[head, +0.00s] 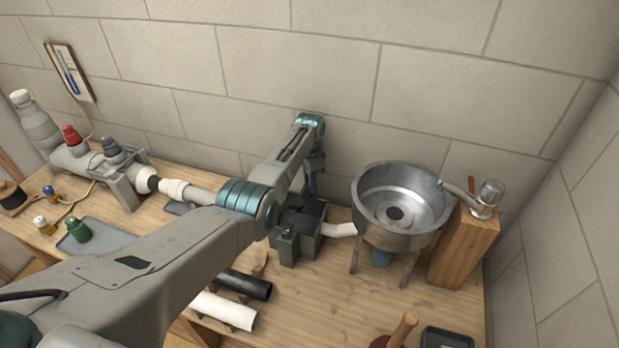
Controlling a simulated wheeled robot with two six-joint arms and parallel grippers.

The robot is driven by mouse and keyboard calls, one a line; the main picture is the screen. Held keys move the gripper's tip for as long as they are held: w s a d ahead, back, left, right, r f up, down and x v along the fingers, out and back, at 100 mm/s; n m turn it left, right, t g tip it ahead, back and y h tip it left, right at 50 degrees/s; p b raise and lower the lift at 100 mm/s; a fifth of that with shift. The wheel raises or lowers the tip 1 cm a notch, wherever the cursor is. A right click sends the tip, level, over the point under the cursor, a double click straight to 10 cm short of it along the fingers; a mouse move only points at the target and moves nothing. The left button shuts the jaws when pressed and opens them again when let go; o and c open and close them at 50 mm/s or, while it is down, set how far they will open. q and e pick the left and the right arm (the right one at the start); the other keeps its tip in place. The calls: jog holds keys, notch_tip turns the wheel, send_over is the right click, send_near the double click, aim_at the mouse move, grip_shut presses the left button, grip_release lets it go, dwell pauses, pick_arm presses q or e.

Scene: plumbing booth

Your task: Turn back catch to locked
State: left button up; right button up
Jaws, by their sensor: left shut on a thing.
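My left arm reaches in from the lower left, and its wrist bends down over the back of a dark grey box-like fitting (287,246) on the bench. My left gripper (312,188) points down at the back edge of this fitting. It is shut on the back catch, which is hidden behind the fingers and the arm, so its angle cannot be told. A white pipe (340,230) runs from the fitting's right side toward the sink. My right gripper is not in view.
A round metal sink (399,208) stands on legs just right of the fitting, beside a wooden post (463,247) with a tap. A black pipe (245,284) and a white pipe (224,310) lie in front. A plunger (404,327) and dark tray (447,338) are at the front right.

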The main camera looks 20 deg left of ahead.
pick_arm(q)
jog(key=o, duration=1)
jog(key=shift+w+r, duration=0.1)
jog(key=shift+r, duration=0.5)
notch_tip(320, 180, up, 10)
jog(key=b, duration=0.2)
jog(key=shift+f, duration=0.15)
